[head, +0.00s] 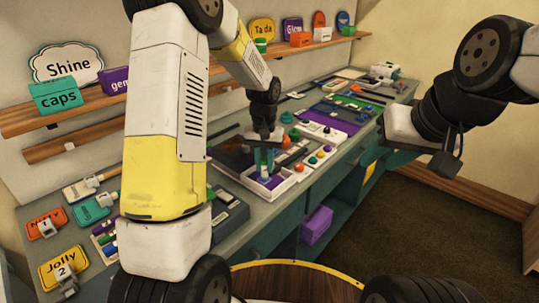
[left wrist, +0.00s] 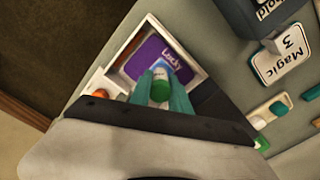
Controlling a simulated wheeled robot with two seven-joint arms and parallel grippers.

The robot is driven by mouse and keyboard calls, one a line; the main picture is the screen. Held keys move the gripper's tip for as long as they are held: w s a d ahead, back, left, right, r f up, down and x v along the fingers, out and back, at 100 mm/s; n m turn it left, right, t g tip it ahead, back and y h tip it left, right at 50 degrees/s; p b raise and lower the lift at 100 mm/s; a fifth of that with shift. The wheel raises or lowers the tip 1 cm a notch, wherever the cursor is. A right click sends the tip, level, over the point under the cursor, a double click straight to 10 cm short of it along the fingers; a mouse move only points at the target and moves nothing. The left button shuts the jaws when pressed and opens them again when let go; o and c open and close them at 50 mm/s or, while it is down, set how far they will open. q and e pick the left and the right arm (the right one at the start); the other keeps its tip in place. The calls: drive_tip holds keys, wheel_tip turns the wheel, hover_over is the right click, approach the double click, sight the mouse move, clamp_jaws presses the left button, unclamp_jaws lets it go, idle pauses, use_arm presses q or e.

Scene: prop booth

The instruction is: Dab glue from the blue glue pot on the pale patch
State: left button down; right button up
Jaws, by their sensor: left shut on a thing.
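My left gripper (head: 264,160) points down over a white-rimmed tray (head: 292,185) on the workbench. A pale area shows beside the fingers, but I cannot make out the pale patch or the blue glue pot for certain. My right gripper (head: 447,158) hangs clear of the bench; its jaw opening is unclear.
An orange knob (left wrist: 100,94) sits beside the tray. Several coloured knobs stand on a white board (head: 318,152) behind. Name tags, including an orange one (head: 46,223) and a yellow one (head: 63,267), lie at the left. A shelf (head: 310,42) runs along the wall.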

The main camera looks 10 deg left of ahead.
use_arm(q)
drive_tip(key=shift+a, duration=0.1)
idle(0.3)
drive_tip(key=shift+w+a, duration=0.25)
drive_tip(key=shift+s+d, duration=0.1)
drive_tip(key=shift+d, duration=0.05)
drive_tip(key=shift+s+d, duration=0.25)
drive_tip(key=shift+d, duration=0.05)
drive_tip(key=shift+w+a, duration=0.15)
drive_tip(key=shift+a, duration=0.05)
idle(0.5)
drive_tip(key=shift+r, duration=3.55)
